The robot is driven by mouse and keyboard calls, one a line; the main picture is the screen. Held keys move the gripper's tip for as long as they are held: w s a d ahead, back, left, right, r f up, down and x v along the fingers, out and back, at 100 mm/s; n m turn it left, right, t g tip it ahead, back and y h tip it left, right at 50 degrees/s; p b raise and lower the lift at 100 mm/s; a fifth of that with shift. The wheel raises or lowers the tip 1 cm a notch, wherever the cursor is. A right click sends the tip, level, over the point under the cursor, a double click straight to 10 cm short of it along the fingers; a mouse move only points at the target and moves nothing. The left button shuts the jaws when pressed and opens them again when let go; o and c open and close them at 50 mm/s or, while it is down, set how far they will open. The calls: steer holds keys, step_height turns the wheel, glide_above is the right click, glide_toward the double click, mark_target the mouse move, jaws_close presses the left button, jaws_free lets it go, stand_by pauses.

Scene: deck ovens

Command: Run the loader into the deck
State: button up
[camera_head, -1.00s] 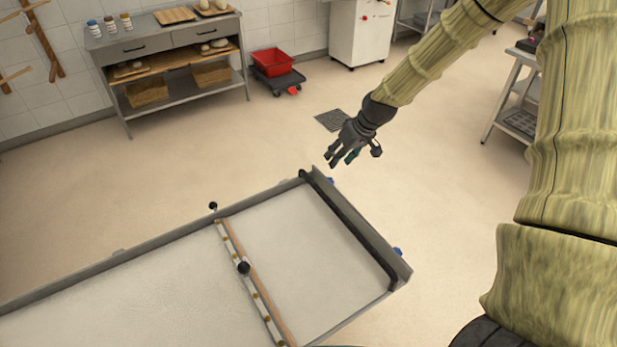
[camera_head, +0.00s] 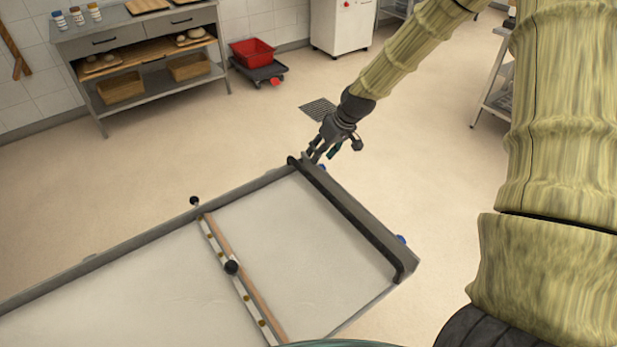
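The loader (camera_head: 136,249) is a long, low-rimmed grey frame with a pale belt, running from the lower left to the middle of the head view. A black bar handle (camera_head: 349,217) spans its right end. A crossbar (camera_head: 244,283) with a wooden edge and a black knob lies across the belt. My gripper (camera_head: 316,155) hangs at the far corner of the loader's right end, near the handle's far end. Its fingers look spread, with nothing seen between them; I cannot tell whether they touch the loader. No deck oven is in view.
A steel worktable (camera_head: 150,66) with bread and baskets stands at the back left. A red crate (camera_head: 252,53) sits on a dark dolly beside it. A white cabinet (camera_head: 343,25) is at the back. The floor between is clear, with a drain grate (camera_head: 318,109).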

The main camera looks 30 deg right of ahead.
mark_target(308, 172)
steer(key=shift+p+x, duration=0.75)
steer(key=shift+x, duration=4.9)
steer(key=shift+d, duration=0.1)
steer(key=shift+s, duration=0.1)
jaws_close()
